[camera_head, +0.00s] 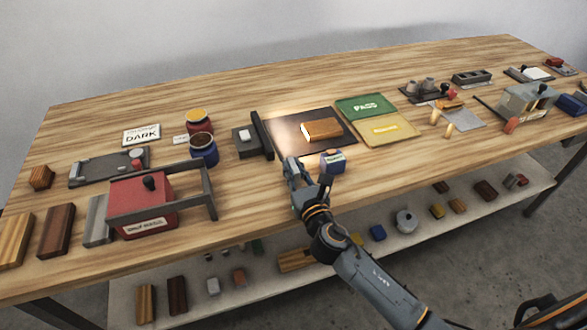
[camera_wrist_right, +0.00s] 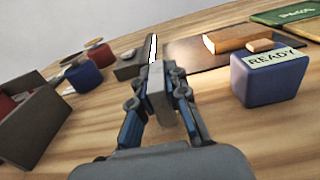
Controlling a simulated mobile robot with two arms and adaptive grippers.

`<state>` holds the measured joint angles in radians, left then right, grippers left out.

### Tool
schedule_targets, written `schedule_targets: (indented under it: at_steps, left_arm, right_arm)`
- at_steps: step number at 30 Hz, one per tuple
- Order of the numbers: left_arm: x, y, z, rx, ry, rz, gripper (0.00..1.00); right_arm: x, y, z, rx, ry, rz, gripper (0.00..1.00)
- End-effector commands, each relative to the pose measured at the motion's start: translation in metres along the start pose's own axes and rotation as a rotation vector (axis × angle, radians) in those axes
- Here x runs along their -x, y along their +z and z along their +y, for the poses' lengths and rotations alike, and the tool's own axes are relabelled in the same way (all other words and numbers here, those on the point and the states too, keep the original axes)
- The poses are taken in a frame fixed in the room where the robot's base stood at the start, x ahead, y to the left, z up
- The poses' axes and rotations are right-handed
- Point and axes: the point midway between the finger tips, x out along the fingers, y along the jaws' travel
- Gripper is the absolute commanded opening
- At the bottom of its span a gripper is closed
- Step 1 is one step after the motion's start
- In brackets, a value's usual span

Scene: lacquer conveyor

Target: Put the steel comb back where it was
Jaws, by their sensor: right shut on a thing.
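My right gripper (camera_head: 308,180) is over the front middle of the wooden table, left of a small blue block labelled READY (camera_head: 332,162). In the right wrist view its fingers (camera_wrist_right: 158,100) are shut on a narrow grey metal piece (camera_wrist_right: 157,84), which looks like the steel comb. The piece stands upright between the fingers, and its teeth cannot be made out. My left gripper is not in view.
Behind the gripper lies a dark plate (camera_head: 285,134) with a wooden block (camera_head: 322,129). A dark upright bar (camera_head: 262,136) stands at its left. Green (camera_head: 362,107) and yellow (camera_head: 385,129) mats lie right. A red box (camera_head: 142,203) and jars stand left. Table front near the gripper is mostly clear.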

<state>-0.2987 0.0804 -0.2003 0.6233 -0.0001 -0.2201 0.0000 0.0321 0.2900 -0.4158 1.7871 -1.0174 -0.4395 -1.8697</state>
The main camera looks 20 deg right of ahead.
Motion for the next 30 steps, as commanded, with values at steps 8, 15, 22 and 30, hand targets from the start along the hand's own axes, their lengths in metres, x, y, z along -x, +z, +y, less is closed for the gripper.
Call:
schedule_targets:
  at_steps: [8, 15, 22, 30]
  left_arm:
    - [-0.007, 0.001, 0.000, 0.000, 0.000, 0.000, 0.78]
    - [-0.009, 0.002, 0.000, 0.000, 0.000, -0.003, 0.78]
    - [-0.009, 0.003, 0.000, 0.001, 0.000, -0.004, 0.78]
    - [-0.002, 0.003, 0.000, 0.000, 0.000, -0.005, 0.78]
  right_arm:
    - [0.000, -0.009, 0.000, 0.001, 0.001, -0.001, 0.00]
    - [0.001, -0.014, 0.000, 0.001, 0.000, 0.004, 0.20]
    - [0.001, -0.017, 0.000, 0.002, 0.000, 0.009, 0.37]
    - [0.002, -0.009, 0.001, 0.002, 0.001, 0.012, 0.37]
